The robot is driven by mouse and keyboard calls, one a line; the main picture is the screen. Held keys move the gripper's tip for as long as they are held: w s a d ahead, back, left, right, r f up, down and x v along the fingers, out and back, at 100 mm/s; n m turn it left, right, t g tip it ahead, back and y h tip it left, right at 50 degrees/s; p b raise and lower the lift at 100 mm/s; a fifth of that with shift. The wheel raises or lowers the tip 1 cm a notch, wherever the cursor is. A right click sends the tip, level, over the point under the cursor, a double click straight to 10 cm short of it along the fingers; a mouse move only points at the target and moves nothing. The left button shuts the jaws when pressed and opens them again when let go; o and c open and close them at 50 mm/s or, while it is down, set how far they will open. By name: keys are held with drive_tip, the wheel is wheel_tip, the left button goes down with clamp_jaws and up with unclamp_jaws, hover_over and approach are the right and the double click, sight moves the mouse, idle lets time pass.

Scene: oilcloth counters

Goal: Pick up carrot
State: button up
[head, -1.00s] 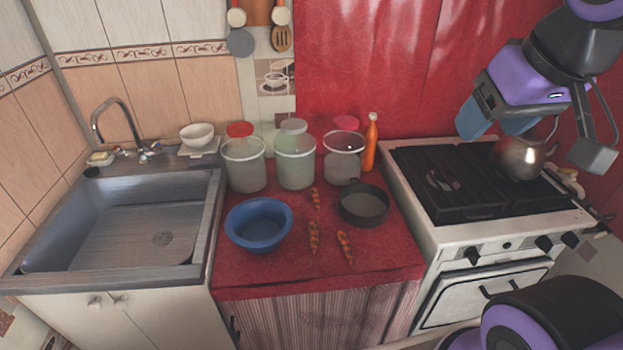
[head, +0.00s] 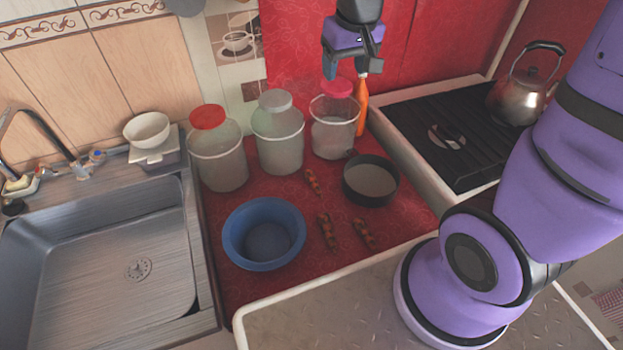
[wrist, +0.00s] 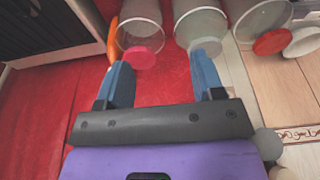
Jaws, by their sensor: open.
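Three orange-brown carrots lie on the red oilcloth in the head view. One carrot (head: 312,181) is in front of the jars, a second carrot (head: 326,232) is right of the blue bowl, and a third carrot (head: 364,235) is in front of the dark pan. My gripper (head: 352,70) hangs at the back by the red wall, above the pink-lidded jar and the orange bottle, apart from all the carrots. In the wrist view its two blue fingers (wrist: 163,62) are spread with nothing between them. No carrot can be made out there.
A blue bowl (head: 264,236) and a dark pan (head: 370,182) flank the carrots. Three lidded jars (head: 278,140) and an orange bottle (head: 362,100) stand behind. The sink (head: 110,260) is left; the stove (head: 450,130) with a kettle (head: 522,95) is right.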

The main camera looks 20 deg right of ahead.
drive_tip(key=w+a+f+g, duration=0.15)
drive_tip(key=w+f, duration=0.35)
drive_tip(key=f, duration=0.8)
drive_tip(key=g, duration=0.1)
approach(312, 177)
drive_tip(key=f, duration=0.4)
drive_tip(key=shift+s+f, duration=0.2)
drive_tip(key=shift+f, duration=0.05)
drive_tip(key=shift+w+f, duration=0.15)
drive_tip(key=shift+f, duration=1.15)
drive_tip(key=shift+w+f, duration=0.2)
drive_tip(key=shift+f, duration=1.15)
drive_tip(key=shift+c, duration=0.3)
drive_tip(key=c, duration=0.9)
